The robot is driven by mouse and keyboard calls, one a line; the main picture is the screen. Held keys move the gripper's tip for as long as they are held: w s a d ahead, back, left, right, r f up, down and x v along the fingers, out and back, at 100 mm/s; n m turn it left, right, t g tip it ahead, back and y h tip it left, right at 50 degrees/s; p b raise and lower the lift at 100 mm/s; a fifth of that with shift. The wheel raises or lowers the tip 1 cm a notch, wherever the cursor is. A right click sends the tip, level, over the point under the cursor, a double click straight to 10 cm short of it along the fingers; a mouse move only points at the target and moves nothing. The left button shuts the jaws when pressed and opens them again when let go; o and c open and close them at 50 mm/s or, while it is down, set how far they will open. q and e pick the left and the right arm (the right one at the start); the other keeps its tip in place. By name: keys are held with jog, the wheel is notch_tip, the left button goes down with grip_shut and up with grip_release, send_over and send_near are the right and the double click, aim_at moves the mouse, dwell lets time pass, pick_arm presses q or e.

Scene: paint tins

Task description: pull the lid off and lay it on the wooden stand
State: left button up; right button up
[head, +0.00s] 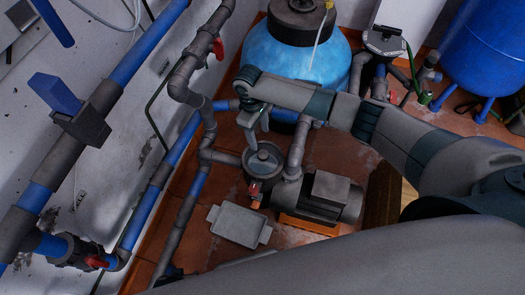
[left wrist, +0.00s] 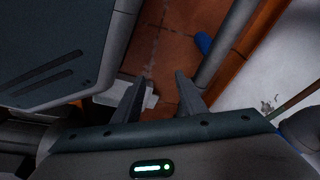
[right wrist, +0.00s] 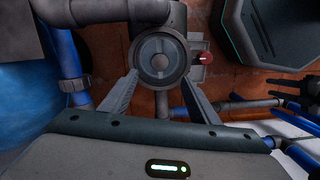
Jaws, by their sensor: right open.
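A round grey lid (head: 263,160) with a central knob sits on top of the pump's pot. In the right wrist view the lid (right wrist: 161,61) lies ahead of my right gripper (right wrist: 159,80), whose two fingers are spread with nothing between them. In the head view my right gripper (head: 257,118) points down just above and behind the lid. A brown wooden block (head: 382,196), possibly the wooden stand, shows partly to the right of the pump, under my right arm. My left gripper (left wrist: 161,80) is open and empty in its wrist view.
The grey pump motor (head: 325,195) sits right of the lid, with a red-handled valve (head: 254,188) in front. A pale tray (head: 238,224) lies on the tiled floor. Pipes (head: 190,85) crowd the left. A blue tank (head: 295,55) stands behind.

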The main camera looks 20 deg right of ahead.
send_over(263, 154)
jog(key=f, duration=0.7)
jog(key=shift+w+a+f+b, duration=0.1)
jog(key=shift+w+a+b, duration=0.1)
jog(key=shift+b, duration=0.1)
notch_tip(263, 154, down, 2)
jog(key=shift+s+f, duration=0.1)
jog(key=shift+f, duration=0.05)
jog(key=shift+d+f, duration=0.15)
jog(key=shift+f, duration=0.75)
pick_arm(q)
jog(key=shift+a+r, duration=0.1)
jog(key=shift+r, duration=0.65)
jog(key=shift+s, duration=0.1)
pick_arm(e)
jog(key=c, duration=1.3)
jog(key=shift+o, duration=0.8)
jog(key=shift+c, duration=0.6)
pick_arm(q)
jog(key=shift+s, duration=0.2)
pick_arm(e)
jog(key=shift+r, duration=0.1)
